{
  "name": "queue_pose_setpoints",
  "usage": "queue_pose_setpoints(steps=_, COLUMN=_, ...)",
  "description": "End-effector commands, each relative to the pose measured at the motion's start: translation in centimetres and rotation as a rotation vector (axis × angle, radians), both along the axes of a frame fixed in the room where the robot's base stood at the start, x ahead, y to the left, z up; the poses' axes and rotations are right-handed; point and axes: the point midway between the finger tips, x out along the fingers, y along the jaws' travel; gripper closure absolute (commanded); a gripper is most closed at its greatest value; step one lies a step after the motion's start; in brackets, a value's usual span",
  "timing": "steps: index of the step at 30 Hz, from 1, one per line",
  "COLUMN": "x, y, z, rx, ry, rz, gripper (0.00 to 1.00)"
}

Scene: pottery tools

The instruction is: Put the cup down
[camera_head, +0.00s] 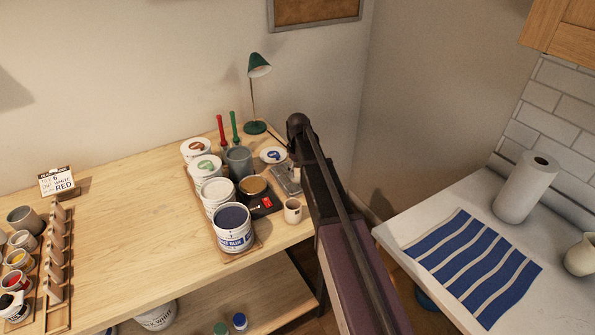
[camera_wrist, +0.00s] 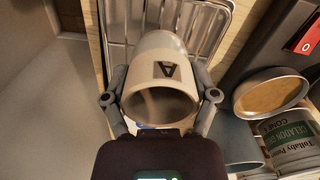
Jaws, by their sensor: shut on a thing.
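In the wrist view my gripper (camera_wrist: 160,92) is shut on a cream cup (camera_wrist: 160,55) marked with a dark letter A. One finger is on each side of the cup, and its open mouth faces the camera. The cup appears over or in front of a metal wire rack (camera_wrist: 208,22); I cannot tell whether it touches it. In the head view the gripper end is mostly hidden by my arm, near the grey rack (camera_head: 286,182).
A small cream cup (camera_head: 292,211) stands near the table's right edge. Paint tubs, including a blue one (camera_head: 233,236), crowd left of the rack. A green lamp (camera_head: 258,72) stands behind. The wooden table's middle (camera_head: 130,215) is clear. A striped cloth (camera_head: 472,262) lies on the right counter.

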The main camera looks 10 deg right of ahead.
Motion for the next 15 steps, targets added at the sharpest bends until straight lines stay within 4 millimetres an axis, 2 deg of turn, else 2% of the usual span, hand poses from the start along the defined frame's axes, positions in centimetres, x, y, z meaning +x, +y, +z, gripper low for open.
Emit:
queue_pose_setpoints(steps=4, x=0.0, y=0.02, z=-0.43, rx=0.0, ry=0.0, rz=0.0, gripper=0.81)
queue_pose_setpoints(steps=5, x=0.0, y=0.02, z=-0.3, rx=0.0, ry=0.0, rz=0.0, gripper=0.15)
queue_pose_setpoints(steps=6, x=0.01, y=0.03, z=-0.27, rx=0.0, ry=0.0, rz=0.0, gripper=0.03)
queue_pose_setpoints(steps=7, x=-0.01, y=0.03, z=-0.27, rx=0.0, ry=0.0, rz=0.0, gripper=0.0)
queue_pose_setpoints(steps=15, x=0.0, y=0.03, z=-0.27, rx=0.0, ry=0.0, rz=0.001, gripper=0.0)
